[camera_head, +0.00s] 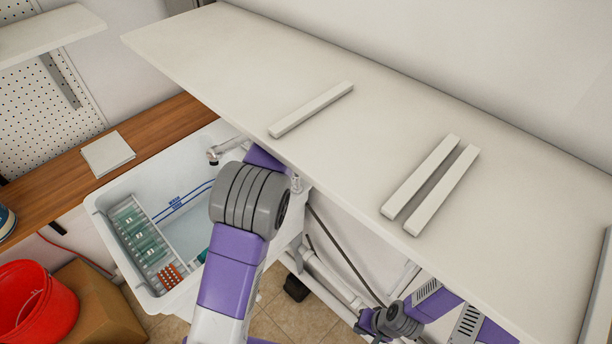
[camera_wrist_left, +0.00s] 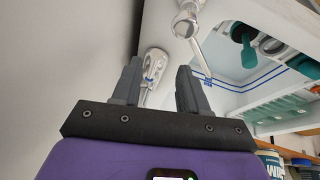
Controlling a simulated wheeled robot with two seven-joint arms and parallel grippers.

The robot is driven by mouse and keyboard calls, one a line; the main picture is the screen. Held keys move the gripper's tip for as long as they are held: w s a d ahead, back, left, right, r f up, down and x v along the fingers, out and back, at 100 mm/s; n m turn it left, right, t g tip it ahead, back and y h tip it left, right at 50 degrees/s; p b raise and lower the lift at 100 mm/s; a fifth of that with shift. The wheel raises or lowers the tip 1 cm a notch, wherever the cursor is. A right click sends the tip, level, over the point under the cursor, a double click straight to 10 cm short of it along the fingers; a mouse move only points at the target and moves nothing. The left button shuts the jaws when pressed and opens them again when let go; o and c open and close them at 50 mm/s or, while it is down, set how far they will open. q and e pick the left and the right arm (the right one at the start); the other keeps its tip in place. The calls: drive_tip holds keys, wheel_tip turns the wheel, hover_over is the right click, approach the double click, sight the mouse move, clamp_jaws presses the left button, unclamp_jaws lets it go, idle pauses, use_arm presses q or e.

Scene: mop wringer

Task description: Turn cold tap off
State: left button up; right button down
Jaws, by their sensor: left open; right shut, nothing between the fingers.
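A chrome tap handle (camera_wrist_left: 152,68) shows in the left wrist view, between and beyond the two dark fingers of my left gripper (camera_wrist_left: 159,66). The gripper is open; I cannot tell whether it touches the handle. The chrome spout (camera_wrist_left: 189,20) is to the right of the handle. In the head view the spout (camera_head: 228,148) reaches over the sink, and a chrome fitting (camera_head: 296,184) shows beside my left arm. That arm hides my left gripper there. My right gripper (camera_head: 366,322) is shut and empty, low under the shelf. No hot or cold marking is readable.
The white sink (camera_head: 98,208) holds a rack with green items (camera_head: 138,236). A large white shelf (camera_head: 220,50) with several loose bars overhangs the tap area. A red bucket (camera_head: 40,310) and a cardboard box (camera_head: 100,305) stand at lower left. Pipes run below the shelf.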

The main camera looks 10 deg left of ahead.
use_arm(q)
drive_tip(key=s+d+b, duration=0.5)
drive_tip(key=s+d, duration=0.2)
drive_tip(key=s, duration=0.2)
drive_tip(key=shift+r, duration=0.15)
drive_tip(key=s+a+f+m+g+h, duration=0.1)
drive_tip(key=s+f+m, duration=0.2)
drive_tip(key=f, duration=0.8)
drive_tip(key=s+a+f+m+g+h, duration=0.1)
drive_tip(key=s+f+m+h, duration=0.15)
drive_tip(key=f, duration=0.85)
drive_tip(key=s+d+f+m+h, duration=0.2)
drive_tip(key=s+f, duration=0.4)
drive_tip(key=s, duration=0.4)
drive_tip(key=s+d+f+m+g+h, duration=0.1)
drive_tip(key=s+d+f+m, duration=0.1)
drive_tip(key=s+f, duration=0.5)
drive_tip(key=s, duration=0.3)
drive_tip(key=shift+s+h, duration=0.35)
